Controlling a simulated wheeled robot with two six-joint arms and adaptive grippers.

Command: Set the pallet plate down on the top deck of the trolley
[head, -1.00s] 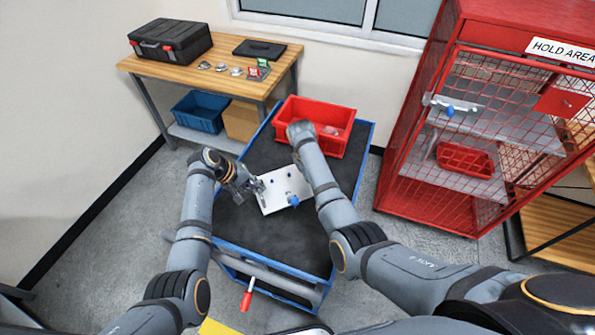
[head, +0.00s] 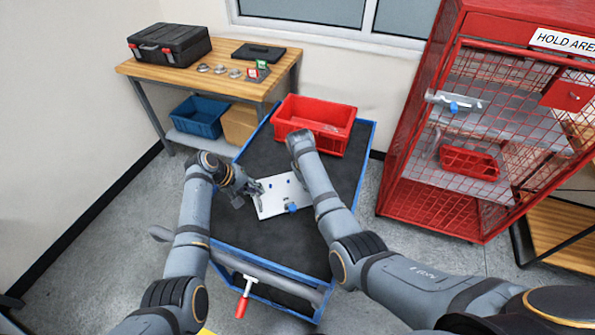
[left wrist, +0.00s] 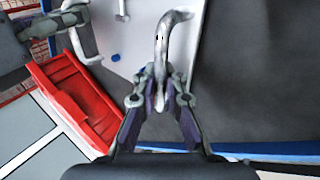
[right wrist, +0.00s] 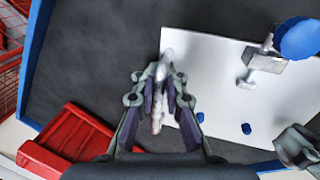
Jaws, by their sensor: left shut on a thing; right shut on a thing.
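The white pallet plate (head: 275,197), with small blue buttons and a blue-knobbed clamp (right wrist: 262,62), is over the dark top deck (head: 265,238) of the blue-framed trolley. I cannot tell whether it touches the deck. My left gripper (head: 256,190) is shut on a grey handle (left wrist: 163,50) at the plate's left edge. My right gripper (right wrist: 160,95) is shut on the pale handle at the other edge. In the head view my right forearm hides that grip.
A red bin (head: 314,122) stands at the deck's far end. A wooden bench (head: 190,72) with a black case (head: 168,44) is behind left. A red mesh cage (head: 440,200) stands at right. The near part of the deck is clear.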

